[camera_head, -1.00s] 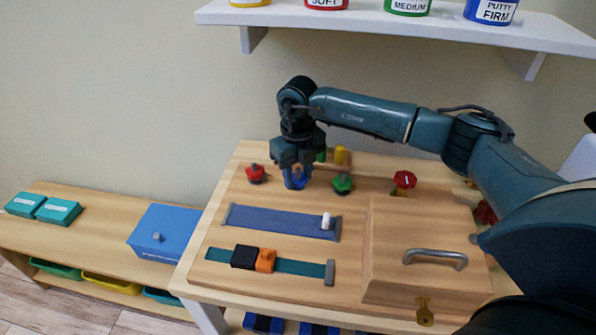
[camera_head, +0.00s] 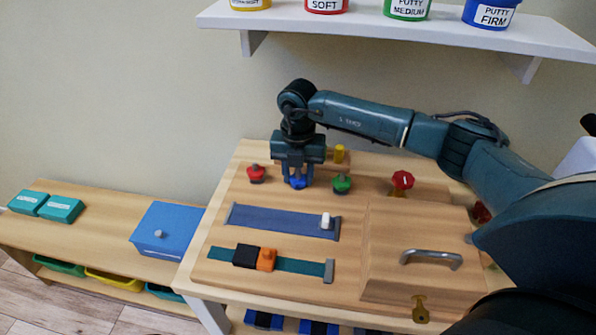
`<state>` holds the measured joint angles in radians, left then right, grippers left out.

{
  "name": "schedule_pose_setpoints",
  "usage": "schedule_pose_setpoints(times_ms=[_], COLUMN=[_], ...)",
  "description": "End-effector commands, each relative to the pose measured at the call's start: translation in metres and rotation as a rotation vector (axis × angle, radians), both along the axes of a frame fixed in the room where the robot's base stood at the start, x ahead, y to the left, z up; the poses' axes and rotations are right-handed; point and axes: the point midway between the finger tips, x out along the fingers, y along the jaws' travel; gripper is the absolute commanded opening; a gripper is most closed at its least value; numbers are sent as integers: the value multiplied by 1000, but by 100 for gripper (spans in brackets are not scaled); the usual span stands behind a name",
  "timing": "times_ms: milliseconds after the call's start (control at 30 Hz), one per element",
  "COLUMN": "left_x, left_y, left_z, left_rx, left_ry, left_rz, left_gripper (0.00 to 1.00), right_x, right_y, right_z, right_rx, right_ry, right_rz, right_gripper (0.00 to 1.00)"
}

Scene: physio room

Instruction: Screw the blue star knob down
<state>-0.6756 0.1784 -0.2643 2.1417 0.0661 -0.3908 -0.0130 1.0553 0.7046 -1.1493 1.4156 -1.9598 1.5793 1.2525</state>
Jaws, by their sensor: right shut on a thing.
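The blue star knob (camera_head: 298,182) sits on the wooden board between the red star knob (camera_head: 256,173) and the green star knob (camera_head: 342,183). My right gripper (camera_head: 297,176) points straight down over the blue knob and is shut on it. The fingers cover part of the knob, and its post is hidden. The left gripper is not in the view.
A lidded wooden box with a metal handle (camera_head: 431,258) stands right. A shelf with putty tubs (camera_head: 408,8) hangs above.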

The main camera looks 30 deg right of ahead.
Motion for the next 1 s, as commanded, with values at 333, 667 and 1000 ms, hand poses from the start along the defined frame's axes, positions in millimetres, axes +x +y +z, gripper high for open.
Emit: schedule_pose_setpoints(times_ms=[333,667,1000], left_x=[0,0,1], left_y=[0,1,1], left_z=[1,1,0], left_rx=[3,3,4], left_ry=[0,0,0], left_rz=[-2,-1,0], left_gripper=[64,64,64], right_x=[4,4,2], right_y=[-1,-1,0], right_z=[6,6,2], right_rx=[1,1,0], right_ry=[-15,-15,-6], right_rz=[-41,-41,-37], right_gripper=[14,43,59])
